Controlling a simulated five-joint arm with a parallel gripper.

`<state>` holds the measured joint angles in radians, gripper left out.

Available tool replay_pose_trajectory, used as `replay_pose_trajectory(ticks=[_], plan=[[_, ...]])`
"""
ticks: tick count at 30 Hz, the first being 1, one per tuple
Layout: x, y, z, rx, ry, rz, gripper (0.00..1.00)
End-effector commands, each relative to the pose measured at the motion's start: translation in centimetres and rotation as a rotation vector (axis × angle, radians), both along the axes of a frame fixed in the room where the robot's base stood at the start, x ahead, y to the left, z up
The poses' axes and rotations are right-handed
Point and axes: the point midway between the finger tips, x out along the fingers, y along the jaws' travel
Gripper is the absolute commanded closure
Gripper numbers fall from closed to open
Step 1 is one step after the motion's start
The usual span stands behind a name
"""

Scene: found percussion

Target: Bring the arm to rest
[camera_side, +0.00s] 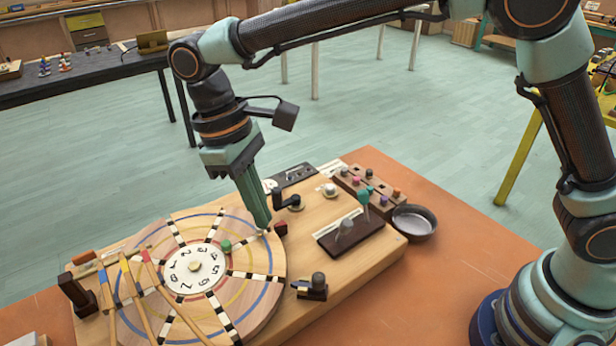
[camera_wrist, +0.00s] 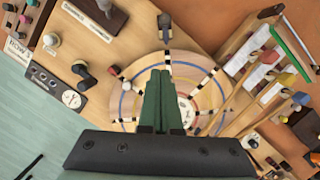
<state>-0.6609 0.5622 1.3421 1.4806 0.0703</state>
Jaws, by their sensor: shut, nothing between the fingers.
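My gripper (camera_side: 262,222) is shut and empty. In the side view its green fingers point down, with the tips above or near the far right rim of a round wooden disc (camera_side: 262,285). I cannot tell whether they touch anything. In the wrist view my gripper (camera_wrist: 158,75) shows its two fingers pressed together over the same disc (camera_wrist: 128,95). The disc has a numbered white dial (camera_side: 185,283) at its centre, coloured rings and black-and-white striped spokes. A small dark red block (camera_side: 281,228) is close to the right of the fingertips.
The wooden board (camera_side: 335,270) carries a black crank (camera_side: 288,200), a dark lever plate (camera_side: 350,232) and a dark knob (camera_side: 317,282). Several sticks (camera_side: 135,300) lie across the disc's left side. A dark bowl (camera_side: 414,222) stands right of the board. The orange tabletop (camera_side: 440,285) is clear at right.

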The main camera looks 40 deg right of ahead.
Motion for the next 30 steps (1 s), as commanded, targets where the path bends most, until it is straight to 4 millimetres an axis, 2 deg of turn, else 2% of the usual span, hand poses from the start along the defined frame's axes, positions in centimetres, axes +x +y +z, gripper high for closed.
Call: replay_pose_trajectory(ticks=[5, 8, 13, 19, 24, 30], plan=[[0.1, -0.3, 0.3, 0.006, -0.008, -0.007, 1.00], [0.5, -1.7, 1.3, 0.026, -0.033, -0.034, 1.00], [1.1, -6.4, 4.1, 0.089, -0.127, -0.125, 1.00], [0.5, -12.8, 6.6, 0.155, -0.264, -0.246, 1.00], [-1.0, -17.7, 7.7, 0.197, -0.389, -0.344, 1.00], [-3.5, -22.7, 7.8, 0.226, -0.542, -0.454, 1.00]])
